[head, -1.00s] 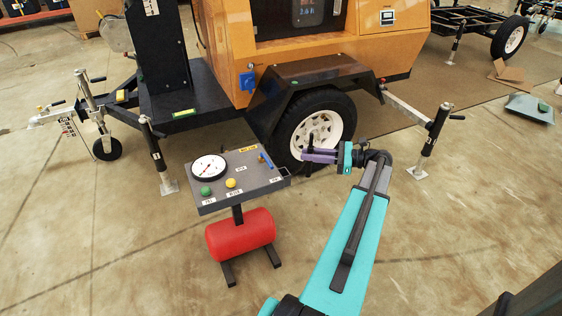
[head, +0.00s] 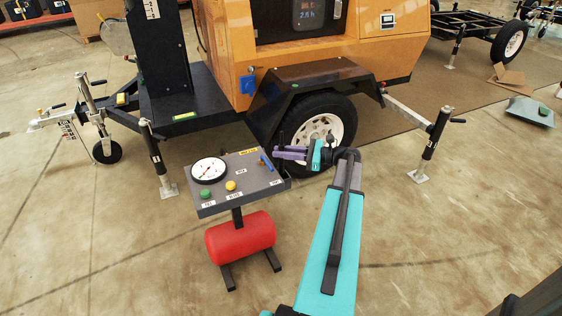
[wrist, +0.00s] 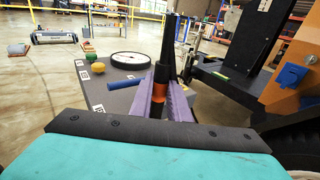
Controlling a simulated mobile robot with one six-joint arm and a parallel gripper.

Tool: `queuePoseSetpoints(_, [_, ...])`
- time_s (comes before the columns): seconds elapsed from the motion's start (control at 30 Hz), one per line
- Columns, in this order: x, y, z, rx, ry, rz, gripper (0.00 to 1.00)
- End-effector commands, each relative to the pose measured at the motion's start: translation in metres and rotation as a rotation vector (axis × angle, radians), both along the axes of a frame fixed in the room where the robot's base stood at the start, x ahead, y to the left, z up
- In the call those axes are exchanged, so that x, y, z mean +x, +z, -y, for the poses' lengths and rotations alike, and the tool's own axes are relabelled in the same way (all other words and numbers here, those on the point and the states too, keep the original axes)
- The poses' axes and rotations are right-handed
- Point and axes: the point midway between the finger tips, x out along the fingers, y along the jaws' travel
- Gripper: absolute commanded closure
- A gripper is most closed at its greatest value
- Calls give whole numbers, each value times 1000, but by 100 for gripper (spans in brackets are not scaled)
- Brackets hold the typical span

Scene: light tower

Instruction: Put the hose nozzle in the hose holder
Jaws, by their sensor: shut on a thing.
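My gripper (head: 280,152) has purple fingers and teal parts, and it is at the right edge of the grey panel stand. In the wrist view its fingers (wrist: 167,88) are shut on the hose nozzle (wrist: 168,48), a black tapered piece standing roughly upright. In the head view the nozzle (head: 281,138) is a small dark upright shape at the fingertips. I cannot clearly make out the hose holder in either view.
The grey panel (head: 237,184) carries a round gauge (head: 208,170), green and yellow knobs and a blue lever (head: 265,160). The lever also shows left of my fingers (wrist: 122,75). A red tank (head: 240,238) is below. The trailer wheel (head: 322,130) is close behind my gripper.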

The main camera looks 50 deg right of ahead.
Motion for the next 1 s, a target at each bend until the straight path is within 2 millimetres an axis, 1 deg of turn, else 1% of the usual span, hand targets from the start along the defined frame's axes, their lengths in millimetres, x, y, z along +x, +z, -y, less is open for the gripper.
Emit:
queuePoseSetpoints(0.07, [0,-1,0,0,0,0,100])
queuePoseSetpoints(0.17, [0,-7,0,1,0,-1,100])
queuePoseSetpoints(0.43, [-1,-34,1,1,-1,0,100])
queuePoseSetpoints(1.0, [-1,-39,1,0,-2,0,100])
